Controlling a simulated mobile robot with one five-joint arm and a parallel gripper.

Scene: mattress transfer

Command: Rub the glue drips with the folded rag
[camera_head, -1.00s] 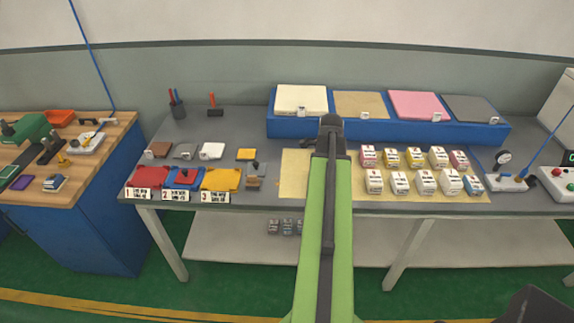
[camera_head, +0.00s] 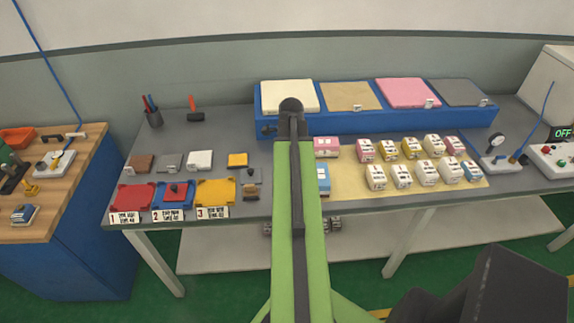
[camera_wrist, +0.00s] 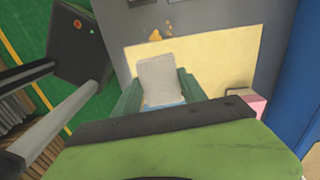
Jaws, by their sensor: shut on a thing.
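My gripper (camera_wrist: 156,82) shows in the wrist view with two green fingers. It is shut on a pale grey, flat piece that looks like the folded rag (camera_wrist: 160,72). A strip of blue shows at its near end; I cannot tell whether it belongs to it. The glue drips (camera_wrist: 160,31) are small orange-yellow spots on the grey table, just past the edge of the pale yellow mat (camera_wrist: 222,62). The rag is apart from the drips in the picture, on their near side.
A pink box (camera_wrist: 252,103) stands on the mat near the blue rack (camera_head: 390,121). A blue-and-white box (camera_head: 324,178) stands right of my arm, with several more boxes farther right. Red (camera_head: 134,197), blue and yellow trays line the table's front left.

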